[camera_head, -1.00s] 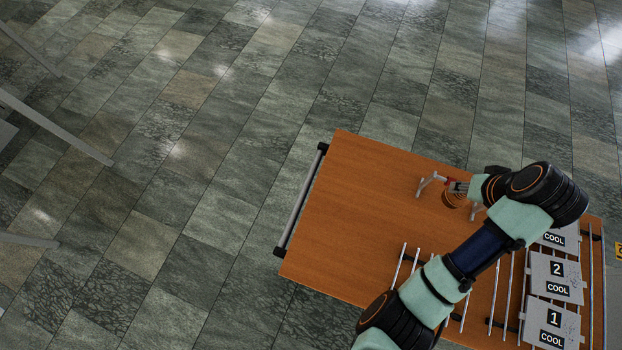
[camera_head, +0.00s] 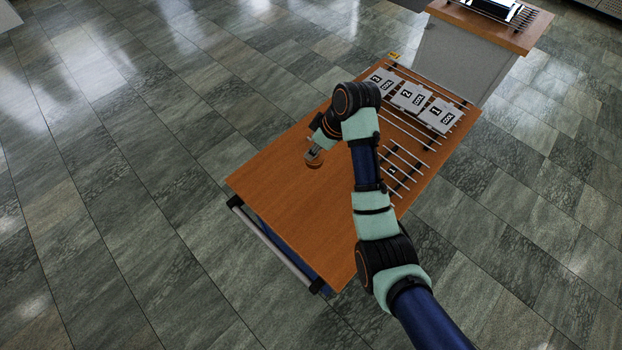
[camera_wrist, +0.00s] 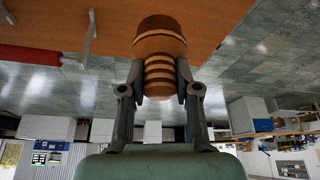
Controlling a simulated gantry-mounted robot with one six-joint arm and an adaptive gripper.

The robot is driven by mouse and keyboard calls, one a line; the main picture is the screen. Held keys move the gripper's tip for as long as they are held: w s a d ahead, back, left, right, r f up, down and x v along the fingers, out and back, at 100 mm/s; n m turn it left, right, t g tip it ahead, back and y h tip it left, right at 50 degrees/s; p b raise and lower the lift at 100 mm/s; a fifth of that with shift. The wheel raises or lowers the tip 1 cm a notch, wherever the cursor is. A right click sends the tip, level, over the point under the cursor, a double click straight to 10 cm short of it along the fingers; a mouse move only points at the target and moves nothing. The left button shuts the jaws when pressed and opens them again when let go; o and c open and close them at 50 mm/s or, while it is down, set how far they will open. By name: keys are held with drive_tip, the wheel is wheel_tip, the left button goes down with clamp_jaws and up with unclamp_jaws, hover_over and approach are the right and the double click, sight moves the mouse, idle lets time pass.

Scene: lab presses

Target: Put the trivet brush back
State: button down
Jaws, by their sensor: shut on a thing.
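A brown, ringed, rounded piece (camera_wrist: 158,50), which looks like part of the trivet brush, sits between my two fingertips in the wrist view. My gripper (camera_wrist: 160,80) is shut on it, one finger on each side. In the head view, my gripper (camera_head: 318,145) is low over the wooden tabletop (camera_head: 290,195), and the brown piece (camera_head: 314,160) shows small beneath it. A red rod (camera_wrist: 28,56) and a grey metal stand (camera_wrist: 88,35) show left of the brown piece in the wrist view. Whether the rod belongs to the brush, I cannot tell.
Three numbered grey plates (camera_head: 410,97) lie on metal rails at the table's far end. Several thin bars (camera_head: 405,155) run beside my arm. A black-and-silver handle rail (camera_head: 275,245) lines the near edge. The front tabletop is clear. A separate bench (camera_head: 470,45) stands behind.

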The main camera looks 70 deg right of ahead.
wheel_tip(320, 180, down, 13)
drive_tip(key=b, duration=0.2)
drive_tip(key=shift+b, duration=0.3)
drive_tip(key=shift+f, duration=0.2)
drive_tip(key=c, duration=0.8)
unclamp_jaws()
drive_tip(key=p+v, duration=0.3)
drive_tip(key=v, duration=0.9)
drive_tip(key=shift+w+r, duration=0.1)
drive_tip(key=shift+r, duration=0.15)
